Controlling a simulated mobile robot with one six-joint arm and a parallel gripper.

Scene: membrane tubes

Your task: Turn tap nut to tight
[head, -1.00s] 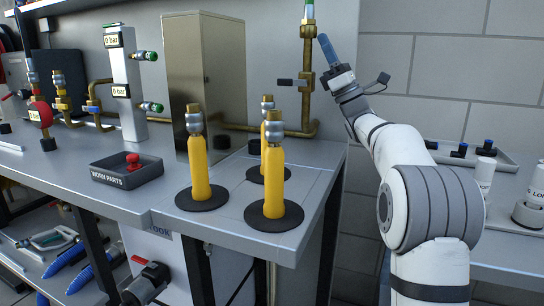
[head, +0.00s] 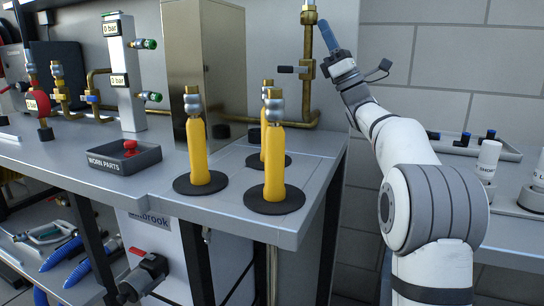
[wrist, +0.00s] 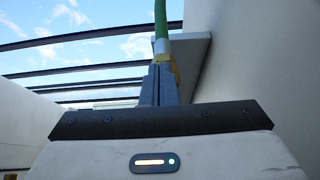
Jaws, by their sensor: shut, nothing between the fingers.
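The brass tap nut (head: 309,17) sits at the top of the upright brass pipe by the wall, near the top edge of the head view. A lever tap (head: 287,69) is lower on the same pipe. My gripper (head: 322,24) is raised just to the right of the nut, its blue fingers pointing up. In the wrist view the fingers (wrist: 160,70) are shut together with nothing between them. A brass part (wrist: 175,66) shows partly behind them, below a green hose (wrist: 161,18). Whether the fingers touch the nut cannot be told.
Several yellow tubes with metal ends, one of them here (head: 274,165), stand on black discs on the bench. A worn-parts tray (head: 122,162) holding a red part is to the left. A tall metal cabinet (head: 203,65) stands behind. A side bench (head: 510,225) is at right.

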